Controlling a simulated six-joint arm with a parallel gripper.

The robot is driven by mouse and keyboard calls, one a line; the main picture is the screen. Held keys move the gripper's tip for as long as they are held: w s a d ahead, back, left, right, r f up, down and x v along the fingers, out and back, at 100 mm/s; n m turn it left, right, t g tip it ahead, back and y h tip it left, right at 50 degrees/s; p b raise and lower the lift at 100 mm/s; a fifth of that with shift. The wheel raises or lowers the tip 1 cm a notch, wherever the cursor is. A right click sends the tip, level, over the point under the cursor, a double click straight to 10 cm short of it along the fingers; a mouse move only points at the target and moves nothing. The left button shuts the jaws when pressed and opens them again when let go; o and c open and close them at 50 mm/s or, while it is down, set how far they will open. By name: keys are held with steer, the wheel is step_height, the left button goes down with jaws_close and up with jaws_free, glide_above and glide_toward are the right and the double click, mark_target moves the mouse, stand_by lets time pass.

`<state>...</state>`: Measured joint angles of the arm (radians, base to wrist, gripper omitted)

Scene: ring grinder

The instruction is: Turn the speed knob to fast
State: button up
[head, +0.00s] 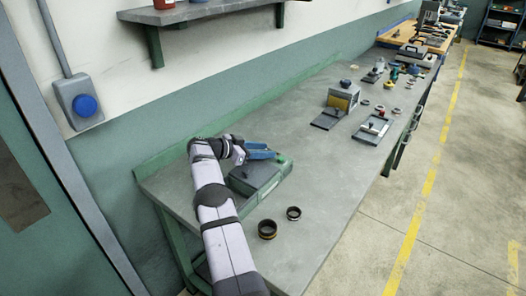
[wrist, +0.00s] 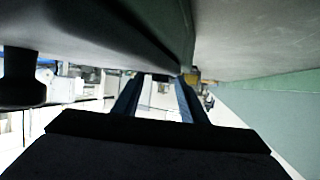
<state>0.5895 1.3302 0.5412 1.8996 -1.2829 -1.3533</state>
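A low grey and green machine box (head: 258,174) stands on the near end of the workbench, with a green part (head: 282,159) at its far right corner. My gripper (head: 273,154) with blue fingers is above the box's back edge, close to that green part. In the wrist view, which looks upside down, the two fingers (wrist: 158,80) stand apart with a gap between them. A dark surface fills the top left there, and a dark knob-shaped form (wrist: 20,82) juts from it, left of the fingers. I cannot tell for certain that this is the speed knob; its setting is not readable.
Two dark rings (head: 268,229) and (head: 293,213) lie on the grey workbench (head: 320,170) near its front edge. Farther back are a boxy yellow-fronted device (head: 343,98), flat plates and small parts. The bench between is clear. A wall stands behind the bench.

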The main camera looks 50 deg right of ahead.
steer(key=shift+f, duration=0.1)
steer(key=shift+w+a, duration=0.15)
steer(key=shift+a, duration=0.1)
steer(key=shift+b+v, duration=1)
steer(key=shift+v, duration=2.45)
steer(key=shift+d, duration=0.1)
